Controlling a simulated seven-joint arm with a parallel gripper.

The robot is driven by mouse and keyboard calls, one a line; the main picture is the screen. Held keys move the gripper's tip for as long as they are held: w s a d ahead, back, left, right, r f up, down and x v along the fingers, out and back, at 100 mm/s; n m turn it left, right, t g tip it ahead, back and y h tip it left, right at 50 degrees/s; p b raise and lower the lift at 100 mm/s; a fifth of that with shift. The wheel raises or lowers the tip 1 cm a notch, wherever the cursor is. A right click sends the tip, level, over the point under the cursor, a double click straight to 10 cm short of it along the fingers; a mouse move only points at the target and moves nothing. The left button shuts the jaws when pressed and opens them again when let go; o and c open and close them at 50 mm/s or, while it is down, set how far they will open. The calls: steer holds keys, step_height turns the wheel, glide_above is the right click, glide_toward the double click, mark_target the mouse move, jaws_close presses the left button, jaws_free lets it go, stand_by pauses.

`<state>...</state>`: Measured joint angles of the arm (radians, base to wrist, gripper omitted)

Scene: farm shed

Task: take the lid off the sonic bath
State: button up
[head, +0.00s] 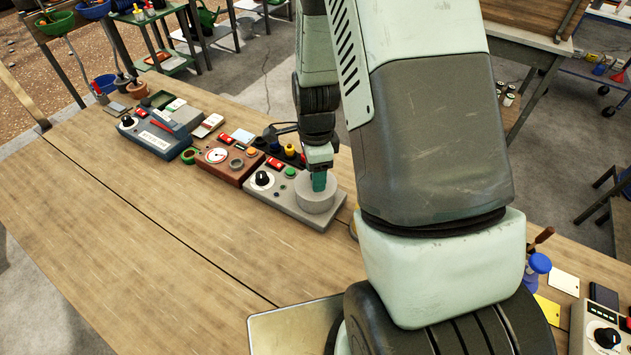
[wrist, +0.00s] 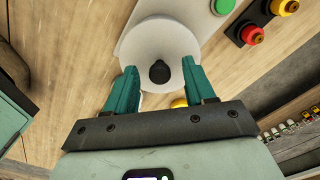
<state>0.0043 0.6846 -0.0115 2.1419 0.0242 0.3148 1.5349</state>
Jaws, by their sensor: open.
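The sonic bath (head: 282,205) is a grey panel unit with a black dial, on the wooden bench. Its round, pale grey tub (head: 316,198) stands at the right end. In the wrist view the round, pale lid (wrist: 158,40) lies over the tub, with a small black knob (wrist: 159,72) at its middle. My gripper (head: 319,181) is pointing down over the lid. In the wrist view my gripper (wrist: 159,70) is open, with its teal fingers on either side of the knob and a gap to it on each side. Whether the fingertips touch the lid cannot be told.
A reddish-brown gauge box (head: 222,162) stands left of the bath, and a blue-grey unit (head: 157,136) farther left. Button stations (head: 285,152) sit just behind the bath. The bench front (head: 130,230) is clear. A metal plate (head: 290,330) lies near my base.

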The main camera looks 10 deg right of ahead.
jaws_close()
stand_by(0.3)
